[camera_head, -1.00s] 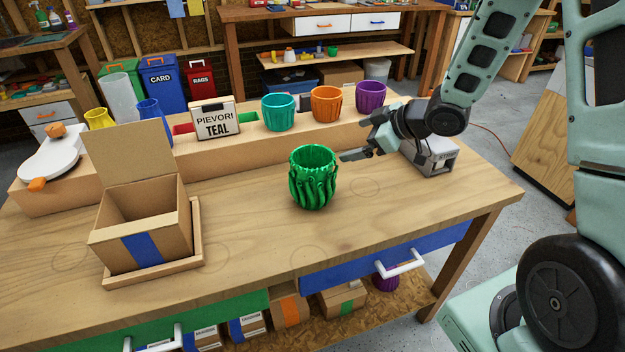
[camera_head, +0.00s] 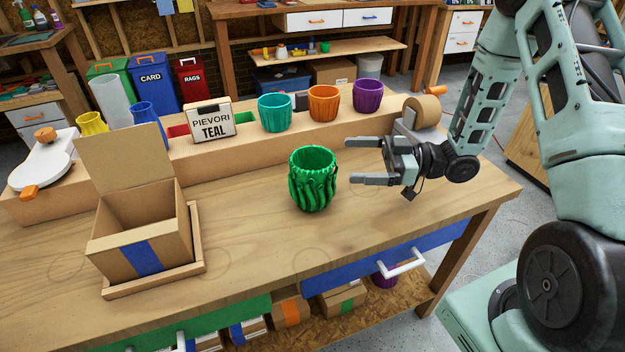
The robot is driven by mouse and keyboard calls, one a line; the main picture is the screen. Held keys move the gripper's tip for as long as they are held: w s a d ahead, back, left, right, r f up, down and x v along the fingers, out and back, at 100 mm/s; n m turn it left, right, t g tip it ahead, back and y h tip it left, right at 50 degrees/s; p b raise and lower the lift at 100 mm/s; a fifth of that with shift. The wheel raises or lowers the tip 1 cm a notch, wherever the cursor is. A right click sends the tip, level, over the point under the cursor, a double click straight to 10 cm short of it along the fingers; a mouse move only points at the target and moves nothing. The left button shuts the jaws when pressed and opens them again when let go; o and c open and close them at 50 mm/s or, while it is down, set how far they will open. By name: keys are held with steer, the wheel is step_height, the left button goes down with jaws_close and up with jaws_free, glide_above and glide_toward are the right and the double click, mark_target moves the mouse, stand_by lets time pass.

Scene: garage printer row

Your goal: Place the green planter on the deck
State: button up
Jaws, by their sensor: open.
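The green planter (camera_head: 313,180) stands upright on the workbench top (camera_head: 255,235), near the middle. Its sides are ribbed and its mouth is open. My gripper (camera_head: 350,161) is just right of it, with its two fingers spread and pointing left toward the planter. The gripper is empty, and a small gap shows between fingertips and planter. A raised wooden ledge (camera_head: 262,148) runs along the back of the bench; I cannot tell for sure that this is the deck.
An open cardboard box (camera_head: 117,252) sits in a wooden tray (camera_head: 152,283) at left. A tape dispenser (camera_head: 415,118) is behind my gripper. Bench in front is clear.

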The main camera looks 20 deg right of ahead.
glide_toward(294, 160)
steer(key=shift+p+x, duration=0.9)
steer(key=shift+x, duration=2.2)
steer(key=c, duration=1.4)
steer(key=shift+r, duration=0.1)
